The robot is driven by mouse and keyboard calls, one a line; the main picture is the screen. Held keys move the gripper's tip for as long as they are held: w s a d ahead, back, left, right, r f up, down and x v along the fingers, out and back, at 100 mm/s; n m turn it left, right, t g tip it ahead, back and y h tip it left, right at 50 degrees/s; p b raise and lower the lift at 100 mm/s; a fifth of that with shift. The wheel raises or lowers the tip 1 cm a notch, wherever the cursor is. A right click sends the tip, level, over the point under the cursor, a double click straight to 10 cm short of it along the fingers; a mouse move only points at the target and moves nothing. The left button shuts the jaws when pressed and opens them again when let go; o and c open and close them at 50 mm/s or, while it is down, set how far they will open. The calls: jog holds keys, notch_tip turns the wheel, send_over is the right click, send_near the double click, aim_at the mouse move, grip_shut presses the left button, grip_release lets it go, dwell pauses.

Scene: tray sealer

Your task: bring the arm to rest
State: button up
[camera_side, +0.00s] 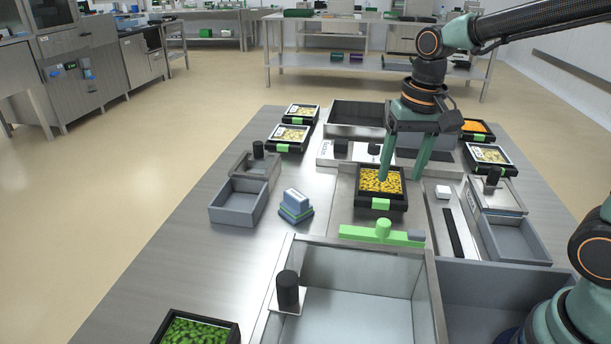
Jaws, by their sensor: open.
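My gripper (403,171) points down over the middle of the steel table, with its two green fingers spread apart. It is open. A black tray of yellow food (379,181) with a green tab sits under and just left of the fingers. The left fingertip overlaps the tray's far right part in the picture; I cannot tell whether it touches. The right fingertip is to the right of the tray, with nothing visible between the fingers. My arm reaches in from the upper right.
A green bar with a knob (383,232) lies in front of the tray. A large steel bin (350,318) stands nearer. Filled trays (290,138) stand at the back left, others (489,157) at the right.

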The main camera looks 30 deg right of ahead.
jog(key=s+r+n+t, duration=0.3)
jog(key=s+n+t, duration=0.1)
jog(key=s+n, duration=0.1)
jog(key=shift+s+d+r+n, duration=0.15)
jog(key=shift+s+d+n, duration=0.15)
jog(key=shift+s+d, duration=0.1)
